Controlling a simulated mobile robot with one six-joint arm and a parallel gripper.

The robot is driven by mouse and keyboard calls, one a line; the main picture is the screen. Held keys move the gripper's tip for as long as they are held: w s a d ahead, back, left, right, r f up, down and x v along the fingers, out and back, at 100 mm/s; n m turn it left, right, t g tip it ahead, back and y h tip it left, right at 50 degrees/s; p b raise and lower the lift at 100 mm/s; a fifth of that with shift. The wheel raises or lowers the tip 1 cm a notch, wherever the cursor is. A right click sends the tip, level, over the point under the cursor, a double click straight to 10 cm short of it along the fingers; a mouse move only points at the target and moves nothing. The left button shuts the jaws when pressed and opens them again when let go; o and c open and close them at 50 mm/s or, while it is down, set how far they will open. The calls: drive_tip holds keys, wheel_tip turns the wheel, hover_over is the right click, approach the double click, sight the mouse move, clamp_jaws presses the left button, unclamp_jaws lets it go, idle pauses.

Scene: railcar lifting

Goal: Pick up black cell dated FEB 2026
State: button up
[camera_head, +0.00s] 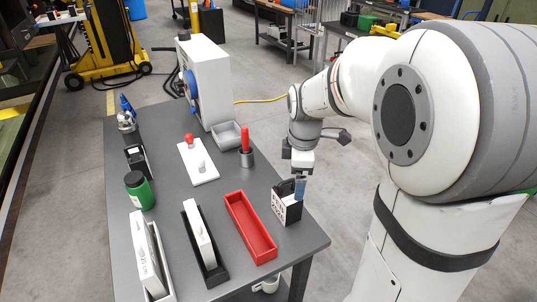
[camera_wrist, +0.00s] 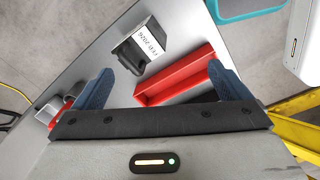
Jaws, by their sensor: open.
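The black cell (camera_head: 287,208) stands near the right edge of the table, with a white label on one side. In the wrist view the label on the black cell (camera_wrist: 128,56) reads FEB 2026. My gripper (camera_head: 300,188) is just above and beside it in the head view. In the wrist view my gripper (camera_wrist: 160,72) has its two blue fingers spread wide with nothing between them. The cell lies beyond the fingertips, nearer the left finger. Another dark block with a white label (camera_head: 137,160) stands at the table's left; its writing is unreadable.
A red tray (camera_head: 233,203) lies beside the cell and also shows in the wrist view (camera_wrist: 150,97). White blocks in holders, a green jar (camera_head: 139,190), a grey bin (camera_head: 227,136) and a red-handled tool in a cup (camera_head: 246,157) share the grey table (camera_head: 180,215).

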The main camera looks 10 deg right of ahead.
sight(288, 182)
drive_tip(key=shift+o, duration=0.2)
drive_tip(key=w+f+n, duration=0.2)
drive_tip(key=w+n, duration=0.3)
drive_tip(key=shift+d+f+g+p, duration=0.15)
drive_tip(key=shift+f+g+p, duration=0.2)
drive_tip(key=shift+f+g, duration=0.05)
drive_tip(key=shift+w+f+n, duration=0.35)
drive_tip(key=shift+f+n, duration=0.15)
drive_tip(key=shift+n, duration=0.1)
drive_tip(key=f, duration=0.2)
drive_tip(key=a+f+p, duration=0.1)
drive_tip(key=f, duration=0.2)
drive_tip(key=f+p, duration=0.1)
drive_tip(key=f, duration=0.1)
drive_tip(key=shift+a+f, duration=0.15)
drive_tip(key=shift+f, duration=0.1)
drive_tip(key=shift+s, duration=0.1)
drive_tip(key=shift+c, duration=0.4)
drive_tip(key=c, duration=1.8)
drive_tip(key=shift+r, duration=0.1)
drive_tip(key=shift+c, duration=0.6)
